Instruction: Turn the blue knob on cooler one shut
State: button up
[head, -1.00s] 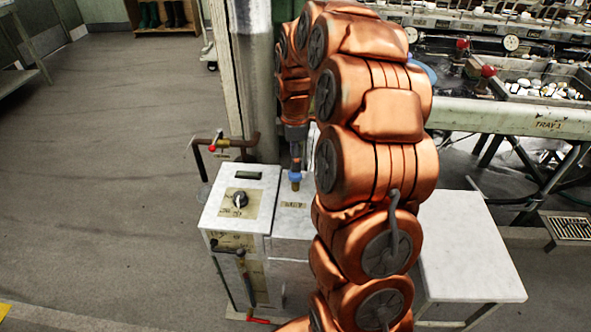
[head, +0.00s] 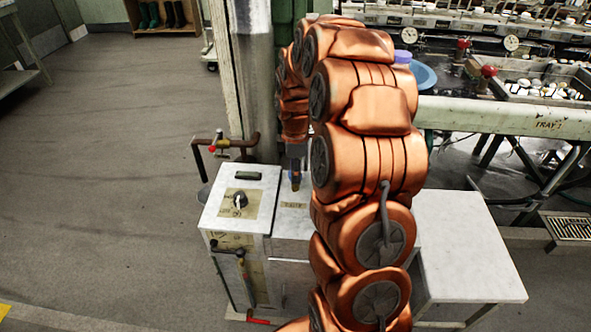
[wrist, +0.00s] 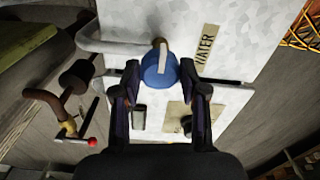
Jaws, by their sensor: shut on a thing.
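The blue knob (wrist: 157,82) sits on the white top of the cooler, beside a tan WATER label (wrist: 206,46). A pale stripe runs across the knob, nearly upright in the wrist view. A brass fitting and a pale pipe (wrist: 115,47) join it. My gripper (wrist: 160,74) has one finger on each side of the knob and is shut on it. In the head view the white cooler cabinet (head: 262,195) stands left of my arm. The knob there is small and mostly hidden by my gripper (head: 296,172).
A black dial (head: 240,199) is on the cabinet's left part. A pipe with a red-tipped valve (head: 213,147) stands behind it, near a post (head: 254,80). A white table (head: 465,245) is at right. Open floor lies at left.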

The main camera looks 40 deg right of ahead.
jog(key=c, duration=0.5)
jog(key=shift+m, duration=0.3)
jog(key=m, duration=0.3)
jog(key=shift+m, duration=0.3)
jog(key=m, duration=0.3)
jog(key=shift+m, duration=0.3)
jog(key=m, duration=0.5)
jog(key=shift+m, duration=2.5)
